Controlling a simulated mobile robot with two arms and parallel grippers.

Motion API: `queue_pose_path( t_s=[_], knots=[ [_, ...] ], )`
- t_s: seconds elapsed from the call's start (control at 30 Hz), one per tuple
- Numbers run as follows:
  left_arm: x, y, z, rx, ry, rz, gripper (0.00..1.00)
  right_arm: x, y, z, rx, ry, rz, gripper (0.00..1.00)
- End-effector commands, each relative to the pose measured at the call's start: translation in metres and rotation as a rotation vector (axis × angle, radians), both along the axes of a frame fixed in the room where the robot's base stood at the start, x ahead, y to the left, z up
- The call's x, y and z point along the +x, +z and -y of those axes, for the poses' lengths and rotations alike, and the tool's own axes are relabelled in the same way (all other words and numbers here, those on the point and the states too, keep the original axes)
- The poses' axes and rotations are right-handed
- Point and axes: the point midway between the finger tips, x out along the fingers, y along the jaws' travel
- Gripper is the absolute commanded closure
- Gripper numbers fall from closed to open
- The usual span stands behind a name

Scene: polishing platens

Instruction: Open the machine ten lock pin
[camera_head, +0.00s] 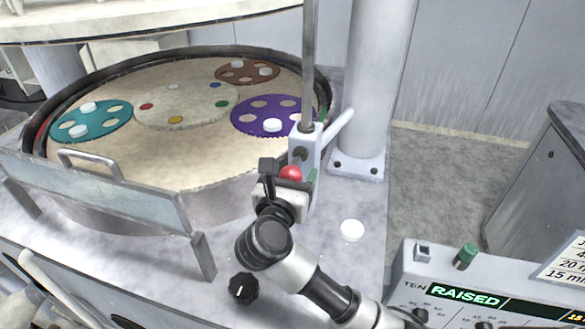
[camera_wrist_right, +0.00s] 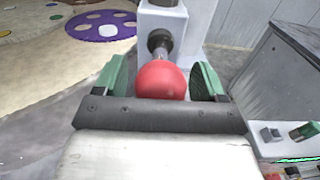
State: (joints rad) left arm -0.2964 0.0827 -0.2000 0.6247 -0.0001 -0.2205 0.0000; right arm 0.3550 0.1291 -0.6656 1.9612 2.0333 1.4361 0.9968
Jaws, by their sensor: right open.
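The lock pin shows as a red ball knob (camera_head: 290,173) on a dark stem, on the side of a pale block (camera_head: 303,148) at the foot of a vertical rod. The red knob (camera_wrist_right: 162,80) also shows in the right wrist view. My right gripper (camera_head: 288,178) is at the knob. In the wrist view its two green-padded fingers (camera_wrist_right: 162,82) stand open on either side of the knob, with a gap to the right finger. Whether the left finger touches it I cannot tell.
The round platen (camera_head: 120,165) with teal, purple and brown carriers lies at the left behind a clear guard (camera_head: 95,190). A thick column (camera_head: 375,90) stands behind the block. A control panel (camera_head: 480,290) reading "TEN RAISED" is at the lower right. A white disc (camera_head: 352,230) lies on the deck.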

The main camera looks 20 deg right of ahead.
Motion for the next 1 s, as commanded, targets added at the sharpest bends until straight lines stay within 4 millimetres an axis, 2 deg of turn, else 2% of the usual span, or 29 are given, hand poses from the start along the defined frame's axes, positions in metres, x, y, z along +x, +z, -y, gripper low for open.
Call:
queue_pose_path(
  t_s=[0.3,0.73,0.87,1.0],
  knots=[
    [-0.001,0.000,0.001,-0.002,0.001,-0.001,0.55,0.002,-0.001,0.002,0.000,0.000,0.000,0.29],
    [-0.005,0.000,0.002,-0.002,0.002,-0.009,0.55,0.002,0.000,0.001,0.000,0.000,0.000,0.95],
    [-0.006,-0.002,0.002,-0.002,0.002,-0.009,0.55,-0.003,-0.002,-0.003,0.003,0.003,-0.001,0.97],
    [-0.006,-0.007,0.003,-0.003,0.002,-0.009,0.55,-0.020,-0.004,-0.015,0.007,0.003,-0.003,0.97]
  ],
)
